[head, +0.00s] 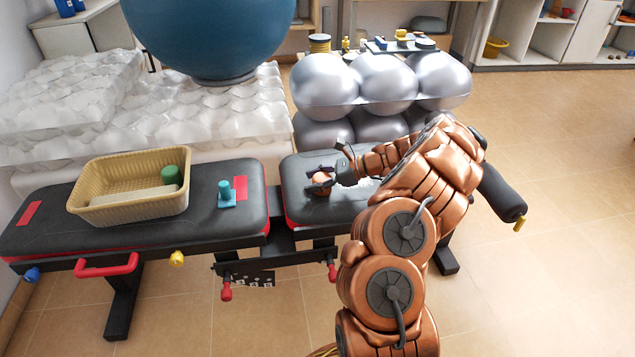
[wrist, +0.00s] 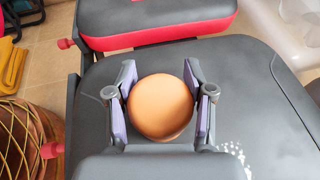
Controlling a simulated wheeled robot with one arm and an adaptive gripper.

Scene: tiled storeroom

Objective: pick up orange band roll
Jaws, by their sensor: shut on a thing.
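The orange band roll (wrist: 160,106) is round and sits between the two purple-padded fingers of my gripper (wrist: 160,100) in the wrist view. The fingers are shut on its sides. In the head view the orange band roll (head: 321,182) shows small at the end of my arm, over the right part of the black padded bench (head: 300,208). My gripper (head: 322,177) partly hides it there. I cannot tell whether the roll touches the bench pad or is just above it.
A yellow basket (head: 135,213) holding a green roll (head: 171,175) stands on the bench's left part. A teal object (head: 227,195) stands beside it. Silver balls (head: 385,85) and a large blue ball (head: 210,35) are behind. The tiled floor at right is clear.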

